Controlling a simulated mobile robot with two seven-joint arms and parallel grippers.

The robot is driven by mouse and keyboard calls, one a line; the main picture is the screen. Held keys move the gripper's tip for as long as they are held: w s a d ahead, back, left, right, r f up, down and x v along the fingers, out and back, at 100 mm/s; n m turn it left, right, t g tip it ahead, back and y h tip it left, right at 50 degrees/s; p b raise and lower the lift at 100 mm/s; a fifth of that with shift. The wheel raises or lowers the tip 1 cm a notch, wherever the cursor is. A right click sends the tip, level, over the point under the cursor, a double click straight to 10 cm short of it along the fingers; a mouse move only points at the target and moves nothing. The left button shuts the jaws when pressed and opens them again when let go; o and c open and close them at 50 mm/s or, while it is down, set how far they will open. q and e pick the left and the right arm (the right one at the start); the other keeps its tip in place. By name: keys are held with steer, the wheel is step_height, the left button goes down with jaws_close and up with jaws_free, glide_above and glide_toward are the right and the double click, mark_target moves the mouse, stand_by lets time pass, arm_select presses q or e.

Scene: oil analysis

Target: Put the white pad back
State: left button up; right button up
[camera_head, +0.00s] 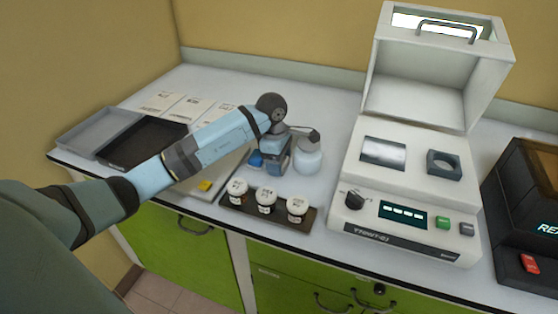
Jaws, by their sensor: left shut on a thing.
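Several flat white pads or packets (188,108) with small print lie in a row at the back left of the counter. My left arm reaches across from the left, and its wrist bends down near the middle of the counter. My left gripper (272,168) points down there, beside a white bottle (308,156) and behind the dark jar tray. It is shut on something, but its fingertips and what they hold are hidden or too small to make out. I cannot tell whether it is a white pad. My right gripper is not in view.
A dark tray (233,202) with three white-capped jars stands at the front edge. A grey tray (88,135) and a black tray (125,158) are at left. A white analyser (415,205) with raised lid stands right, beside a black device (515,190). A yellow item (205,185) lies below my arm.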

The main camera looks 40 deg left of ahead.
arm_select(q)
steer(key=shift+f, duration=0.15)
steer(key=o, duration=0.9)
steer(key=shift+a+r, duration=0.1)
steer(key=shift+r, duration=0.4)
step_height(320, 180, up, 11)
steer(key=a, duration=0.1)
steer(key=shift+s+r, duration=0.2)
steer(key=shift+a, duration=0.1)
